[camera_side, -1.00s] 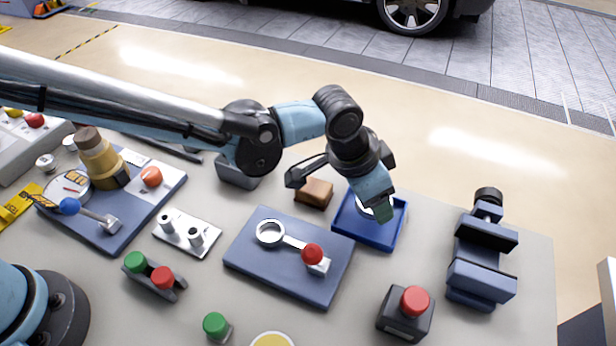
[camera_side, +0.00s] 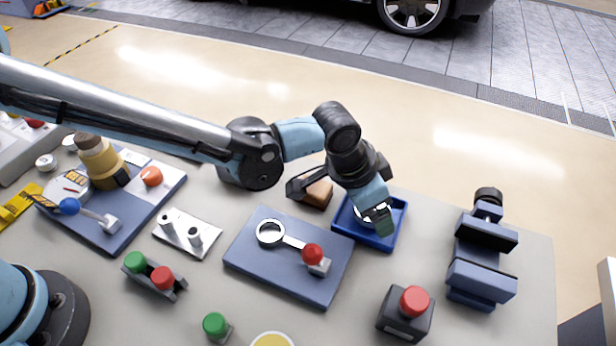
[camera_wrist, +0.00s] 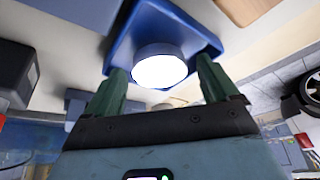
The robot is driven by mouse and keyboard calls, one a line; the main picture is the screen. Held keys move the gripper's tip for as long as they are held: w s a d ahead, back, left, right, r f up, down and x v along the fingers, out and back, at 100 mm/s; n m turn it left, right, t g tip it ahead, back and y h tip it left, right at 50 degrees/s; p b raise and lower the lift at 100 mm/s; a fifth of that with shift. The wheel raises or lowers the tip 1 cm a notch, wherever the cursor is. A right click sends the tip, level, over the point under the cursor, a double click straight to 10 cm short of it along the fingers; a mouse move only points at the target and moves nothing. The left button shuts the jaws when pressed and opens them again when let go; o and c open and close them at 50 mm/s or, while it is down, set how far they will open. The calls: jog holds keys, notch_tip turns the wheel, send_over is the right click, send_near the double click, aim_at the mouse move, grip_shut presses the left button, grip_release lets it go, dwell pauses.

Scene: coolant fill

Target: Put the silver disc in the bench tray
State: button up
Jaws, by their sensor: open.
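The blue bench tray (camera_side: 399,215) sits on the bench right of the middle in the side view, and it also shows at the top of the wrist view (camera_wrist: 203,33). The silver disc (camera_wrist: 159,69) looks bright white in the wrist view, between my fingers and in front of the tray. In the side view my gripper hides most of it. My gripper (camera_side: 377,222) points down over the tray. Its green fingers (camera_wrist: 160,78) are open, one on each side of the disc. I cannot tell whether the disc touches a finger.
A blue plate with a ring and red-knobbed lever (camera_side: 312,254) lies left of the tray. A brown block (camera_side: 318,193) is just behind it. A blue vise (camera_side: 482,250) stands to the right, and a red-button box (camera_side: 407,310) in front. Bare bench lies between tray and vise.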

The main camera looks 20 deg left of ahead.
jog(key=v, duration=1.2)
jog(key=w+a+r+n+t, duration=0.1)
jog(key=a+r+n, duration=0.2)
jog(key=a, duration=0.9)
jog(key=s+a+f+n+t+y, duration=0.1)
jog(key=s+a+n, duration=0.2)
jog(key=a, duration=0.8)
jog(key=s+a+f+n+t+y, duration=0.1)
jog(key=s+a, duration=0.4)
jog(key=a, duration=0.6)
jog(key=shift+s+n+t+y, duration=0.15)
jog(key=shift+n+t+y, duration=0.4)
jog(key=shift+n, duration=0.45)
jog(key=shift+d+f, duration=0.1)
